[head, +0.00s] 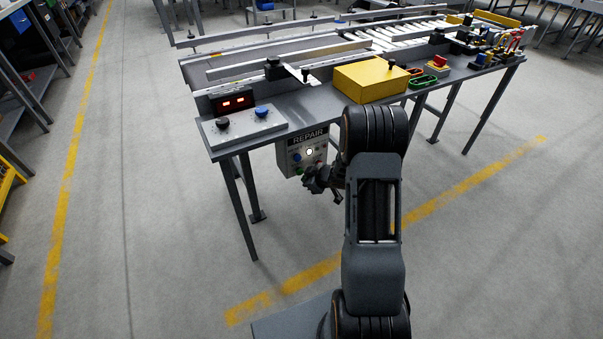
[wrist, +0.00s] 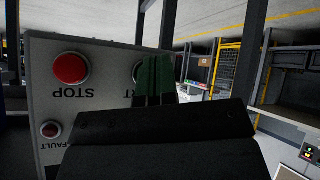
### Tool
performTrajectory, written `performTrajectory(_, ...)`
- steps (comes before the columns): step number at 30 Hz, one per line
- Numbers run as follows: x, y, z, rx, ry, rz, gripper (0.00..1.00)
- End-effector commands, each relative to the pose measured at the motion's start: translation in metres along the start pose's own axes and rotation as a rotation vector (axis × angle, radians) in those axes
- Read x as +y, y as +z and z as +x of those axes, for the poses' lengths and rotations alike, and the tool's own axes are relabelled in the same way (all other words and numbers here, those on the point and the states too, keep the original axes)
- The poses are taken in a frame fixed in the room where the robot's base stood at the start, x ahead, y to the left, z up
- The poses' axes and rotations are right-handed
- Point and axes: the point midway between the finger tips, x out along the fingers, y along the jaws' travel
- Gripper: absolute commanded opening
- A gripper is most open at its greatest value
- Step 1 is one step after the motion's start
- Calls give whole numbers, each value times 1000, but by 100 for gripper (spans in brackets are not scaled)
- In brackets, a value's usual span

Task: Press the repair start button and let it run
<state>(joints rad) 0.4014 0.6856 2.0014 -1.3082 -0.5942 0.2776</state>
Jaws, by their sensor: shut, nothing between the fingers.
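The repair panel (head: 293,158) is a grey box marked REPAIR, hanging under the front edge of the bench. Its face shows a lit white spot, a blue spot and a green spot low down, close to my gripper (head: 314,180). In the wrist view the panel (wrist: 100,100) appears upside down, with a red STOP button (wrist: 71,68) and a red FAULT lamp (wrist: 51,130). My gripper (wrist: 156,80) is shut and empty, its fingertips over the partly covered START label. They look dark green. The start button is mostly hidden, so I cannot tell contact or whether it is pressed.
The bench (head: 300,112) carries a yellow box (head: 372,80), a grey control box (head: 243,127) with black and blue knobs, and a red display (head: 233,101). Bench legs stand near the panel. The floor in front is clear, with yellow lines.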

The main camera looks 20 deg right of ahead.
Motion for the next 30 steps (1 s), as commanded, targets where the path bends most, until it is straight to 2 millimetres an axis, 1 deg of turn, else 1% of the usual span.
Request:
performTrajectory(9,4,-5,4,0,0,0,0)
performTrajectory(30,6,-6,7,0,0,0,0)
